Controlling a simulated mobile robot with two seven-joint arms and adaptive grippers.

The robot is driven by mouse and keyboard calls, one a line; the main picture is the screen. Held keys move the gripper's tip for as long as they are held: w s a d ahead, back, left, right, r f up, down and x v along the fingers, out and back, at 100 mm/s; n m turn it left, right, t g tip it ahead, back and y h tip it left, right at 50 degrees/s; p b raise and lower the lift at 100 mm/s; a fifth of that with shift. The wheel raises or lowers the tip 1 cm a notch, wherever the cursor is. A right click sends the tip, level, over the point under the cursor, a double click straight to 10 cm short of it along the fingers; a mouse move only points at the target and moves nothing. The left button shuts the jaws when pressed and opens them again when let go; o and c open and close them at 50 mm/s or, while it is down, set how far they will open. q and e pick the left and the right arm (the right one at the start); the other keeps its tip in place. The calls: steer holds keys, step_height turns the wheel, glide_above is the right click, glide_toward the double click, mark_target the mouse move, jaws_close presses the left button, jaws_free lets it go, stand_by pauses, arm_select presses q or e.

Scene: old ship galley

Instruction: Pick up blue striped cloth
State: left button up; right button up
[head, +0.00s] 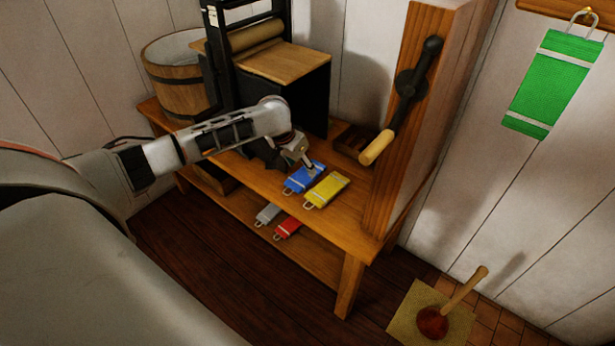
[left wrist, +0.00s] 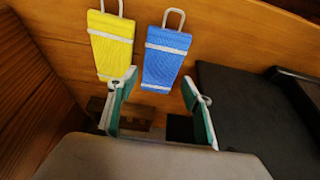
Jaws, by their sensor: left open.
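The blue cloth (head: 301,180) has a white band near each end and a loop at one end. It lies flat on the wooden bench top, and it also shows in the left wrist view (left wrist: 166,65). My left gripper (head: 306,164) is open above the blue cloth, at its far end. In the left wrist view the two fingers (left wrist: 160,80) stand apart, with the cloth's near end showing between their tips. No contact is visible. My right gripper is not in view.
A yellow cloth (head: 327,189) lies close beside the blue one. Grey (head: 268,214) and red (head: 288,228) cloths lie on the lower shelf. A wooden post with a crank (head: 407,85) rises at right. A roller press (head: 285,65) and a bucket (head: 180,85) stand behind. A green cloth (head: 553,85) hangs on the wall.

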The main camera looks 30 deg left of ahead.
mark_target(305, 174)
arm_select(q)
steer(key=x, duration=0.1)
steer(key=b+x, duration=0.2)
steer(key=x, duration=0.1)
steer(key=shift+s+f, duration=0.15)
steer(key=shift+s, duration=0.15)
steer(key=shift+w+f, duration=0.25)
steer(key=shift+w, duration=0.2)
steer(key=c, duration=0.5)
steer(key=shift+c, duration=1.4)
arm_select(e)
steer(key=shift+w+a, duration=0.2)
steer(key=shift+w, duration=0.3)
arm_select(q)
steer(key=shift+r, duration=0.15)
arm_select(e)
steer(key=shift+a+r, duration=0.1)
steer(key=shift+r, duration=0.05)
